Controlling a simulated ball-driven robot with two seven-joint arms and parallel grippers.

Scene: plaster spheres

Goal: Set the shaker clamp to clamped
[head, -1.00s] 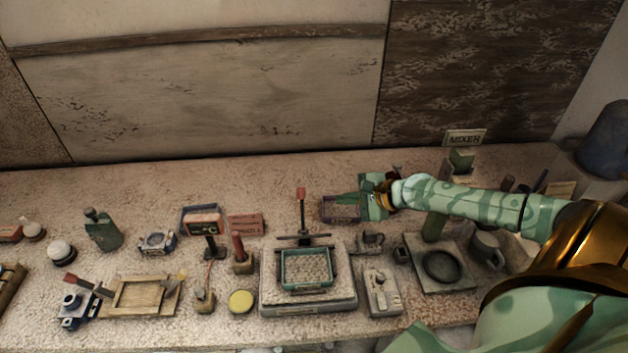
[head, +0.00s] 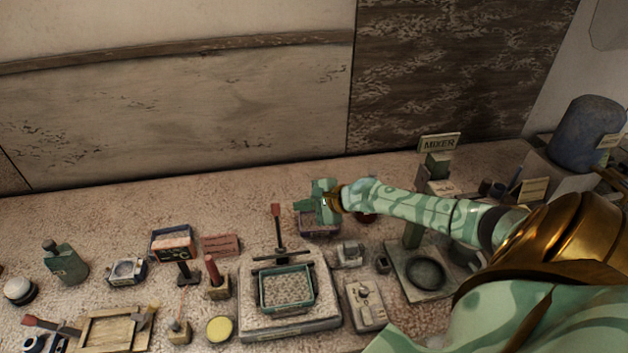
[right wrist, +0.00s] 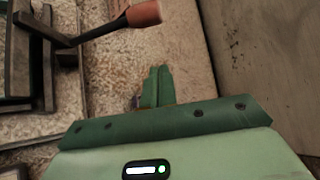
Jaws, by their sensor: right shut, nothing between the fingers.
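The shaker (head: 245,325) is a pale block carrying a green-rimmed tray (head: 262,297) of grainy grey material. Its clamp stands behind the tray: a dark crossbar with a lever that rises upright to a red handle (head: 277,210). My right gripper (head: 312,197) is just right of the handle and apart from it. In the right wrist view the shut, empty fingers (right wrist: 156,86) show above the bench, with the red-orange handle (right wrist: 142,13) beyond them at the top. My left gripper is not in view.
A small box (head: 318,224) lies under my right gripper. A grey device (head: 366,305) and a stand with a round dark plate (head: 425,273) are to the right. A red block (head: 221,244) and a wooden-handled tool (head: 214,270) are left of the shaker. The bench behind the lever is clear.

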